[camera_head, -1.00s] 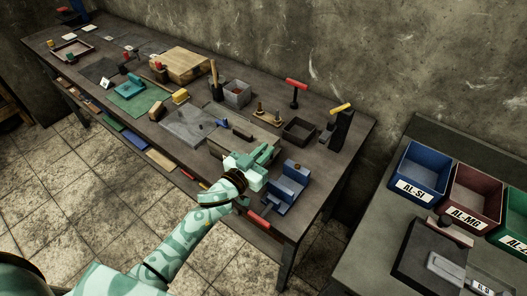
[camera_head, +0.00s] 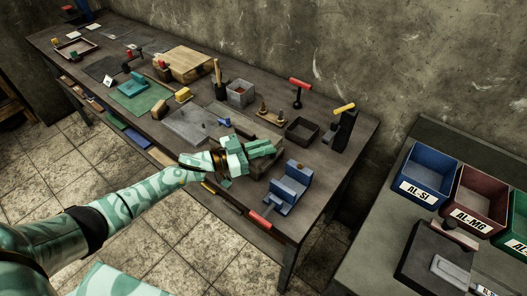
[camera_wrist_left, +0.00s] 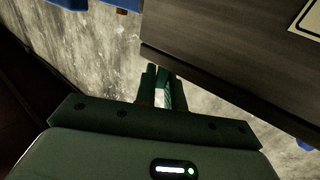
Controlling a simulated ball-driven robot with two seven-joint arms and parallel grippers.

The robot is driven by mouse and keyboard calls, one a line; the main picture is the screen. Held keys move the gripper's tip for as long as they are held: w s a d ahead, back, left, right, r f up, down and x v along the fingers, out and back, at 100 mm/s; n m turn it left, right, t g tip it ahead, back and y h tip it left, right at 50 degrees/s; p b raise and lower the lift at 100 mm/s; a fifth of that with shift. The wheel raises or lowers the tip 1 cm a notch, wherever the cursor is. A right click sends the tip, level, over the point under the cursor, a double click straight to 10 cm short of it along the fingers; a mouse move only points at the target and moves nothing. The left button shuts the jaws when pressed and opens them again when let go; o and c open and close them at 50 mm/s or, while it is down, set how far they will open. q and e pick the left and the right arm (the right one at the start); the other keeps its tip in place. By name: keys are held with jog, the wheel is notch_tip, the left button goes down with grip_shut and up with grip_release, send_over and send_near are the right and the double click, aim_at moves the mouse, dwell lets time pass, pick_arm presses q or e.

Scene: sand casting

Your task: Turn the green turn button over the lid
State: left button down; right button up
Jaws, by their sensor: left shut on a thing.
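My left gripper (camera_head: 265,149) reaches over the right part of the long workbench in the head view, its fingers towards the back right. In the left wrist view its dark green fingers (camera_wrist_left: 163,88) are close together, with a narrow pale green and white piece (camera_wrist_left: 165,97) between them. This piece looks like the green turn button, but only a sliver shows. A dark flat panel (camera_wrist_left: 225,65) with a straight edge lies right beside the fingertips; I cannot tell whether it is the lid. In the head view the gripper hides what it holds. My right gripper is not in view.
A blue vise (camera_head: 288,190) stands right of my gripper, near the front edge. Behind are a dark open box (camera_head: 301,130) and a red-handled tool (camera_head: 299,86). A grey plate (camera_head: 187,126) lies to the left. Coloured bins (camera_head: 425,175) stand on another table at right.

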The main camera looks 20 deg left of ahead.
pick_arm(q)
jog(key=shift+w+a+f+m+g+h+b, duration=0.1)
jog(key=shift+w+m+g+h+b, duration=0.05)
jog(key=shift+m+g+h+b, duration=0.25)
jog(key=shift+w+a+f+m+g+h+b, duration=0.1)
jog(key=shift+m+g+h+b, duration=0.15)
jog(key=shift+g+b, duration=0.2)
jog(key=shift+w+r+m+g+h+b, duration=0.15)
jog(key=shift+m+g+h+b, duration=0.4)
jog(key=shift+m+g+b, duration=0.4)
jog(key=c, duration=1.5)
grip_release()
jog(key=v, duration=1.6)
jog(key=shift+a+r, duration=0.15)
jog(key=shift+a, duration=0.05)
